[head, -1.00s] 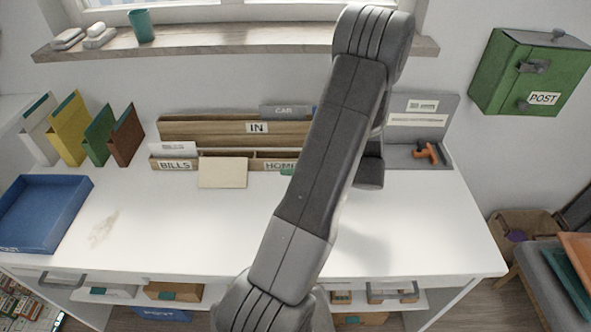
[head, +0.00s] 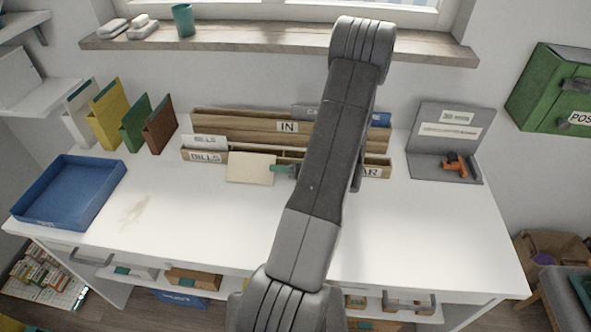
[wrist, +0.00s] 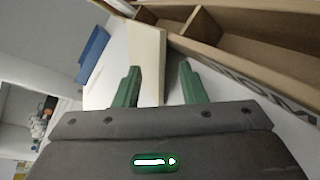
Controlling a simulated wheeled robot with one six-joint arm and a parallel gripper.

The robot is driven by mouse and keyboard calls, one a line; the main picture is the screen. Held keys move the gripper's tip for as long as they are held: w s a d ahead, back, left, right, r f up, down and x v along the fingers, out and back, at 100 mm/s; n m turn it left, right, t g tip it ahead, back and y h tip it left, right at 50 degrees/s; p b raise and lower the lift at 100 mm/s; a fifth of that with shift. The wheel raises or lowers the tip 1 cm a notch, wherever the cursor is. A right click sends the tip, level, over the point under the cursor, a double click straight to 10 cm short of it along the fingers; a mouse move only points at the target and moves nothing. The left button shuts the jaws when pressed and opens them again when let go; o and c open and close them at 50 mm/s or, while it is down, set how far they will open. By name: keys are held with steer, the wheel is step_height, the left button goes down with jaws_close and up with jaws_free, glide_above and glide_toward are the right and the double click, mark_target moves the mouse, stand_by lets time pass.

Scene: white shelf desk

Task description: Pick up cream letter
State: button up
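The cream letter (head: 248,168) leans upright against the front of the low wooden sorter, beside the BILLS label. My gripper (head: 278,169) is at the letter's right edge, with its green fingers pointing left; the arm hides part of it. In the wrist view my gripper (wrist: 160,66) is open, with a gap between the two green fingers. The letter (wrist: 146,50) shows ahead and in that gap, its lower part near the left finger. I cannot tell whether the fingers touch it.
The wooden sorter (head: 218,156) stands close behind the letter, and its wall is near the right finger in the wrist view. A blue tray (head: 106,183) is at the left and a grey stand (head: 425,166) at the right. The desk front (head: 200,220) is clear.

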steer(key=shift+w+a+f, duration=0.15)
steer(key=shift+w+a, duration=0.1)
steer(key=shift+a, duration=0.2)
jaws_close()
steer(key=shift+s, duration=0.1)
